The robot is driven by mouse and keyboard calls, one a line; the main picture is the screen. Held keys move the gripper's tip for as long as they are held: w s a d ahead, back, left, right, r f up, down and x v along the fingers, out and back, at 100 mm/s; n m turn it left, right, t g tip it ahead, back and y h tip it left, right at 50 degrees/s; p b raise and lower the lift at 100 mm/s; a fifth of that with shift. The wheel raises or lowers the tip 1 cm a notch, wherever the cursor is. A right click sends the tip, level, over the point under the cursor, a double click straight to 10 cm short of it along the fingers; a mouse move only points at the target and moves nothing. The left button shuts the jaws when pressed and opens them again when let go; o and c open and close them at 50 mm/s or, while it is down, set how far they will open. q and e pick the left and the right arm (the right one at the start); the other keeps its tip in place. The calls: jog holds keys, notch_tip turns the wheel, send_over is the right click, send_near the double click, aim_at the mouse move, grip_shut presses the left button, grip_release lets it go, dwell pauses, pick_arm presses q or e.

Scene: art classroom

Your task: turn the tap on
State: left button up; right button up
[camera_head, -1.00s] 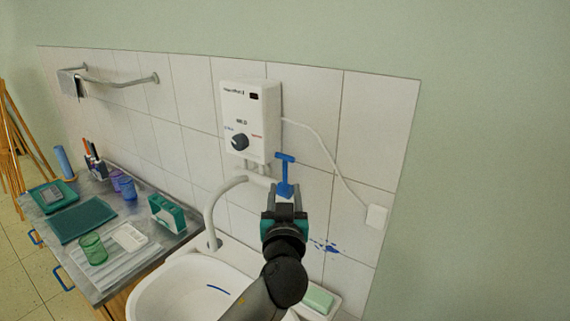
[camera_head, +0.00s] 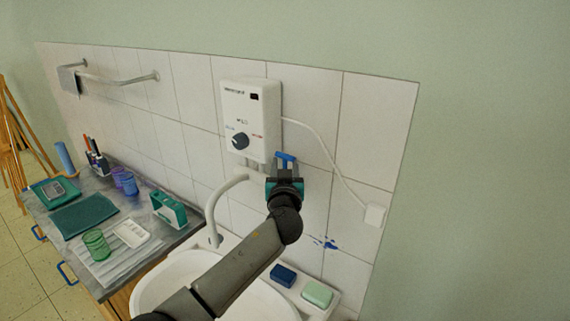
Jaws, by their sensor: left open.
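The tap's curved spout (camera_head: 214,205) rises over the white sink (camera_head: 172,286), below a white water heater (camera_head: 250,112) on the tiled wall. The tap's blue lever (camera_head: 287,157) shows just above my left gripper (camera_head: 285,172). The gripper is open, with its fingers up at the lever; its lower stem is hidden by the gripper. I cannot tell whether the fingers touch it. My right gripper is not in view.
A dark blue block (camera_head: 283,275) and a green soap (camera_head: 317,293) lie on the ledge right of the sink. A towel rail (camera_head: 115,80) is on the wall.

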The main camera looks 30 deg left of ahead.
pick_arm(q)
jog(key=shift+w, duration=0.1)
jog(key=shift+c, duration=0.3)
grip_shut()
dwell(1.1)
